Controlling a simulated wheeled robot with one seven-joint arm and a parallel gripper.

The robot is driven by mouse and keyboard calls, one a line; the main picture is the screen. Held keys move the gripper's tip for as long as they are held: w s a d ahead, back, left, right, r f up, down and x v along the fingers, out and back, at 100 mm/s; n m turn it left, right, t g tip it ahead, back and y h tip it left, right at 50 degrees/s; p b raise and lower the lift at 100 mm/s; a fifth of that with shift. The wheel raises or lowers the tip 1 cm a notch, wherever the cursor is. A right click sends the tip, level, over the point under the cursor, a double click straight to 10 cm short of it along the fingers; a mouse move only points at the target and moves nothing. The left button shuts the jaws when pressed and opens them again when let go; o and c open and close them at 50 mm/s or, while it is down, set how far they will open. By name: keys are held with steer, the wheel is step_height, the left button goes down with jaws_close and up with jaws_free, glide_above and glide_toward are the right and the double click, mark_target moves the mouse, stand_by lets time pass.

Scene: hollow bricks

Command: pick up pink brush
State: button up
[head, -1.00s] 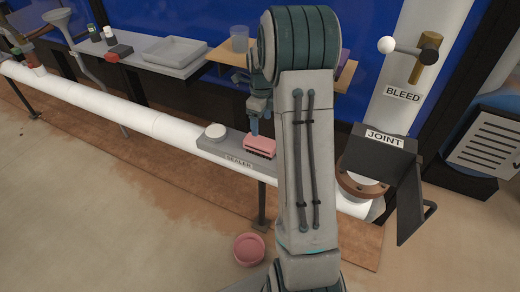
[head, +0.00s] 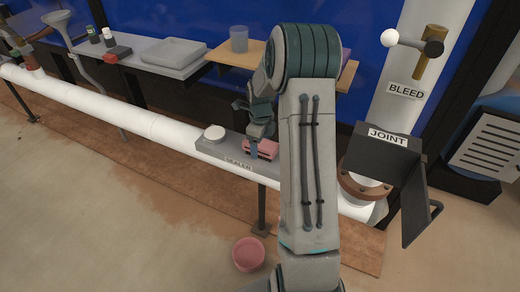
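The pink brush (head: 265,150) lies on the grey tray labelled SEALER (head: 225,157), at the tray's right end, with its right part close to my arm in the picture. My gripper (head: 254,150) points down at the brush's left part, with a blue-grey finger in front of it. The far finger is hidden, so I cannot tell whether the fingers are apart or closed on the brush. The brush appears to rest on the tray.
A white round lid (head: 214,132) sits left of the brush. The white pipe (head: 130,122) runs under the tray. The JOINT box (head: 380,158) stands to the right. A wooden shelf (head: 232,55) with a cup (head: 239,39) is behind. A pink bowl (head: 248,254) is on the floor.

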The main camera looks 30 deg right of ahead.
steer(key=c, duration=1.1)
step_height(320, 180, up, 10)
steer(key=shift+r+p, duration=0.1)
steer(key=shift+p, duration=1.1)
steer(key=o, duration=0.5)
steer(key=c, duration=0.3)
